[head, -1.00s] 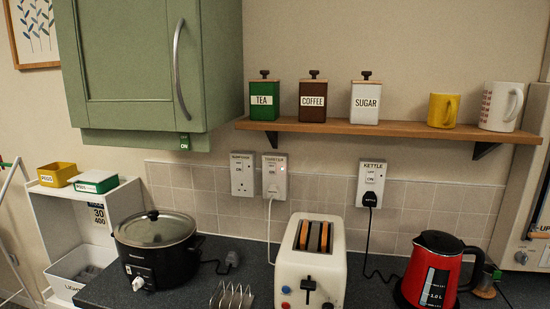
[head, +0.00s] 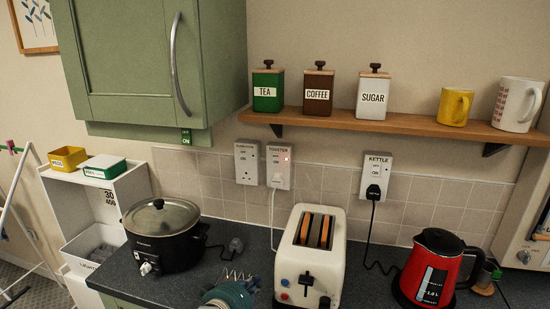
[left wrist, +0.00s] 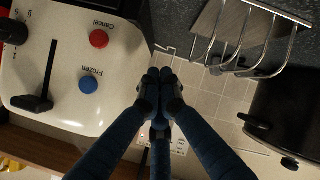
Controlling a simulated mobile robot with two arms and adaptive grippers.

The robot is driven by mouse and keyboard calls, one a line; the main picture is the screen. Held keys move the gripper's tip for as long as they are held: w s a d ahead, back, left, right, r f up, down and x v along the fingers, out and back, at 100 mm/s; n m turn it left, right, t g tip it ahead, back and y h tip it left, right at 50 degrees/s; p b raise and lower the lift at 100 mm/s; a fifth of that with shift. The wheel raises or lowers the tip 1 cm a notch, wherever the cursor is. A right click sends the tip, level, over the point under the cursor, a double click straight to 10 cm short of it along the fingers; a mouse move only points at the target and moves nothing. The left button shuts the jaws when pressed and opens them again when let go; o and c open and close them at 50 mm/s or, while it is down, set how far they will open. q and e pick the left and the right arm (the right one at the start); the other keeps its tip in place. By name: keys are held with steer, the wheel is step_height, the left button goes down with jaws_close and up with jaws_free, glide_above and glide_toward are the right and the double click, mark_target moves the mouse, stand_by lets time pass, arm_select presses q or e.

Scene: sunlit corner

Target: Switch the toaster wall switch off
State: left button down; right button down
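The toaster wall switch (head: 279,164) is on a white plate labelled TOASTER on the tiled wall, with a small red light lit. A white plug sits in its socket, its cord running down towards the white toaster (head: 312,256). My left gripper (left wrist: 160,84) is shut and empty in the left wrist view. In the head view its teal body (head: 231,294) shows at the bottom edge, left of the toaster, well below and in front of the switch. In the wrist view white wall plates show partly hidden behind the fingers. My right gripper is not in view.
A toast rack (left wrist: 235,38) stands near my left gripper, beside the toaster. A black slow cooker (head: 163,236) is to the left, a red kettle (head: 430,268) to the right. Neighbouring switch plates (head: 247,163) and KETTLE (head: 375,178) flank the toaster plate. A shelf (head: 390,125) juts out above.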

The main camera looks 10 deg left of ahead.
arm_select(q)
steer(key=w+a+r+n+t, duration=0.1)
steer(key=w+r+n+t, duration=0.2)
steer(key=w+r+n, duration=0.2)
steer(key=w+r+n+t+y, duration=0.1)
steer(key=w+r+n+t, duration=0.2)
steer(key=w+r, duration=0.8)
step_height(320, 180, up, 7)
steer(key=shift+w+a+f+n+t+y, duration=0.2)
steer(key=shift+a+n+t+y, duration=0.15)
steer(key=shift+n, duration=0.65)
